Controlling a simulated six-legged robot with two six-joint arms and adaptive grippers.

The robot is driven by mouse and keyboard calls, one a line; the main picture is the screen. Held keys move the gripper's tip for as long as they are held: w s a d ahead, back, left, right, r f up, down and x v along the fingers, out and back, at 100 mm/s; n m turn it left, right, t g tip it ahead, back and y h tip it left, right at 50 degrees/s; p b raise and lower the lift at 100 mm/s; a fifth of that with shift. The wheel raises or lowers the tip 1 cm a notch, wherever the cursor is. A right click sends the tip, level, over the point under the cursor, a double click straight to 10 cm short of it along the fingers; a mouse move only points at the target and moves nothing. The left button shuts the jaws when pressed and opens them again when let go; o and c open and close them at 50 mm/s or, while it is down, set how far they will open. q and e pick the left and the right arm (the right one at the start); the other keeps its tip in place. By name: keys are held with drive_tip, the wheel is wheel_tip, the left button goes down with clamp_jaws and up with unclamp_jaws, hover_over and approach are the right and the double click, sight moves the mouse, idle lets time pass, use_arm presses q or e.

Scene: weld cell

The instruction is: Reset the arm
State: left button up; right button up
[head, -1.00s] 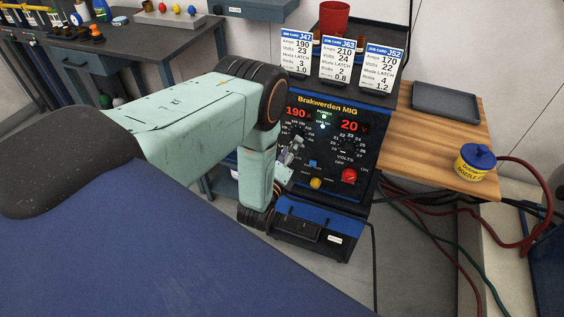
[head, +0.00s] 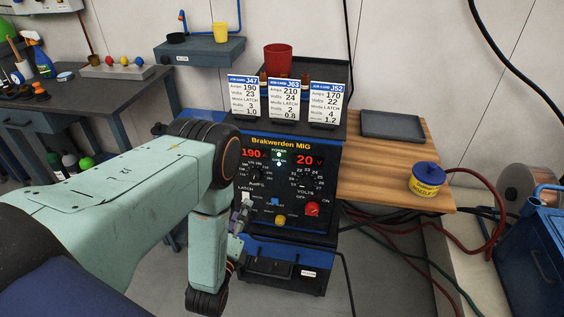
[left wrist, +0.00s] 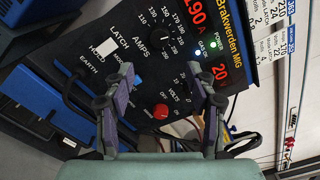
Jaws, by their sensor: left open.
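My left arm reaches in from the left, and its gripper (head: 238,222) is in front of the lower left of the Brakwerden MIG welder panel (head: 262,222). In the left wrist view the gripper (left wrist: 158,112) is open, with nothing between its fingers. The panel fills the space behind them, including the AMPS knob (left wrist: 160,39), white switch (left wrist: 112,50) and red knob (left wrist: 161,111). I cannot tell any contact with the panel. The displays read 190 and 20. My right gripper is out of view.
Three job cards (head: 287,102) stand on top of the welder, before a red cup (head: 278,58). A wooden side table (head: 370,190) holds a dark tray (head: 393,125) and a yellow nozzle tub (head: 426,181). Cables hang at the right. A workbench (head: 120,92) stands at the left.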

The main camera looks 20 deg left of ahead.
use_arm(q)
drive_tip(key=s+d+f+n+g+h, duration=0.2)
drive_tip(key=s+d+f+n+g, duration=0.2)
drive_tip(key=s+f+n+g, duration=0.8)
drive_tip(key=s+d+r+n+g+h+b, duration=0.1)
drive_tip(key=s+n, duration=0.3)
drive_tip(key=s, duration=0.4)
drive_tip(key=s+d+r+n+g+h+b, duration=0.1)
drive_tip(key=s+d+n+g, duration=0.3)
drive_tip(key=s, duration=0.4)
drive_tip(key=shift+s+d+r+n+g, duration=0.15)
drive_tip(key=shift+d+r+n+g, duration=0.15)
drive_tip(key=shift+r+n, duration=0.55)
